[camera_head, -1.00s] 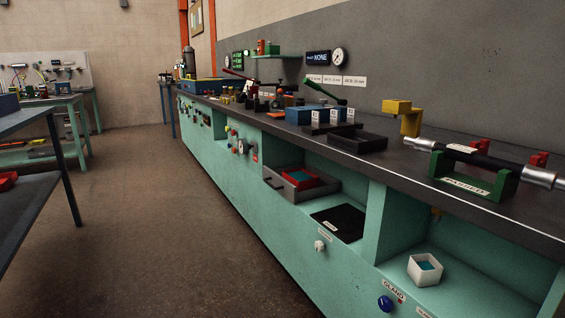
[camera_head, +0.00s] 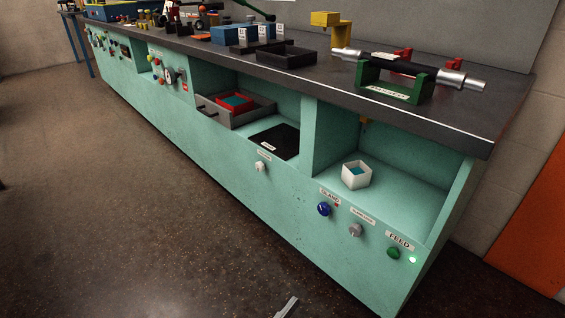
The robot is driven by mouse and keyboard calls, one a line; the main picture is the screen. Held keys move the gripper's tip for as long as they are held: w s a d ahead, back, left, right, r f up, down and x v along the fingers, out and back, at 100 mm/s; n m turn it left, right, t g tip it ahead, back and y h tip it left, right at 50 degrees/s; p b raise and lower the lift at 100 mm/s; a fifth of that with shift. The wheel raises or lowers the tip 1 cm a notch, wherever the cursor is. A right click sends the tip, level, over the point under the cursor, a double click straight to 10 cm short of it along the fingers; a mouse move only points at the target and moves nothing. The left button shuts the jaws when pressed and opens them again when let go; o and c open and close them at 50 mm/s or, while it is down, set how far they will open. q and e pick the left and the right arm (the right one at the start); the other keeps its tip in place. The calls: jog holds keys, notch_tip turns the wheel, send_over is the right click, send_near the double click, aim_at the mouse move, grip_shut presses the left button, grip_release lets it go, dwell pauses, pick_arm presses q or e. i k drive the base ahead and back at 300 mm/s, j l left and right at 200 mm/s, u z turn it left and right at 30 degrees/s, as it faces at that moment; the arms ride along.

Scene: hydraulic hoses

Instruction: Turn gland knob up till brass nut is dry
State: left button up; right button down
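The blue gland knob (camera_head: 324,209) is on the teal bench front, below a label reading GLAND. A small brass-coloured part (camera_head: 364,120), perhaps the brass nut, shows under the bench top at the back of the right bay. It is too small to tell wet from dry. A white cup (camera_head: 356,174) with blue inside stands on the bay floor below it. A grey metal tip (camera_head: 287,307) at the bottom edge looks like part of my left gripper, far from the knob; its opening is cut off. My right gripper is not in view.
A grey knob (camera_head: 355,230) and a green FEED knob (camera_head: 393,253) with a lit lamp (camera_head: 412,260) are right of the blue knob. A white knob (camera_head: 260,167) is to its left. A hose in a green cradle (camera_head: 398,90) lies on the bench top. The floor in front is clear.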

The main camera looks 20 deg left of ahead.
aim_at(324, 210)
jog(key=i+j+z, duration=0.1)
jog(key=i, duration=0.3)
jog(key=i+j+z, duration=0.1)
jog(key=i, duration=0.3)
jog(key=i+j+z, duration=0.15)
jog(key=i, duration=0.25)
jog(key=j, duration=0.1)
